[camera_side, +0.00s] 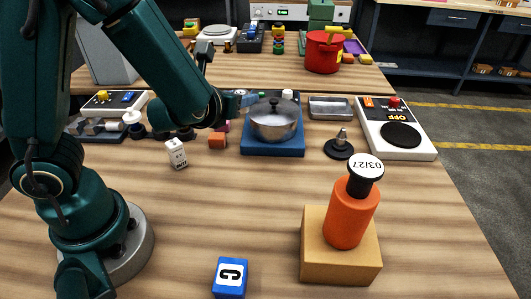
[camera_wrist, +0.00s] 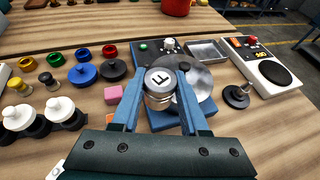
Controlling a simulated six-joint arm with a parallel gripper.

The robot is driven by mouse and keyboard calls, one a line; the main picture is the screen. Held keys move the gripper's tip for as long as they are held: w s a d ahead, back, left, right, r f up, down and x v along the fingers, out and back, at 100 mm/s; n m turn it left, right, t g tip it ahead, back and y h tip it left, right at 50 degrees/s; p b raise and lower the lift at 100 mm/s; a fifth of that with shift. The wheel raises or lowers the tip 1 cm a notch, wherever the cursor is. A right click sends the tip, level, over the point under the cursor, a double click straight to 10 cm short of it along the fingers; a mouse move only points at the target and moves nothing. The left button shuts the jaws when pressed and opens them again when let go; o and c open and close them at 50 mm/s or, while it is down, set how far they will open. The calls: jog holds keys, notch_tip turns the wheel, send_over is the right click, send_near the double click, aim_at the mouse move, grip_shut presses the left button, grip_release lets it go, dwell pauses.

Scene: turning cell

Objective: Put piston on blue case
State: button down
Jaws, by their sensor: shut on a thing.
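My gripper (camera_wrist: 159,92) is shut on a short silver cylinder (camera_wrist: 158,100) with a white top marked F, which I take to be the piston. In the side view my gripper (camera_side: 246,100) is at the left edge of a round steel pot (camera_side: 274,123); the held piece is hard to make out there. The pot sits on a blue base (camera_side: 272,149), the likeliest blue case. The base also shows in the wrist view (camera_wrist: 196,127), partly hidden by the fingers. Whether the held piece touches the pot I cannot tell.
A dark pin stand (camera_side: 339,149) and a white hotplate unit (camera_side: 403,151) stand right. A metal tray (camera_side: 330,108) lies behind.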

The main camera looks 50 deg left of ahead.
jog(key=s+a+n+g+y, duration=0.7)
jog(key=a+n, duration=0.2)
jog(key=a, duration=0.1)
jog(key=s+f+n+g+h, duration=0.1)
jog(key=s+n+g+h, duration=0.1)
jog(key=s+n+g, duration=1)
jog(key=s+d+f+n+g+h, duration=0.1)
jog(key=s+d+n+g+h, duration=0.5)
jog(key=d+n+h, duration=0.4)
jog(key=w+d+r+n+t+h, duration=0.25)
jog(key=w+d+n+h, duration=0.2)
jog(key=d, duration=0.25)
jog(key=w+d+r+n+t+h, duration=0.1)
jog(key=w+d+r+n+h, duration=0.25)
jog(key=d+h, duration=0.25)
send_over(230, 274)
jog(key=shift+n, duration=0.4)
notch_tip(230, 274, down, 7)
jog(key=shift+f, duration=2.05)
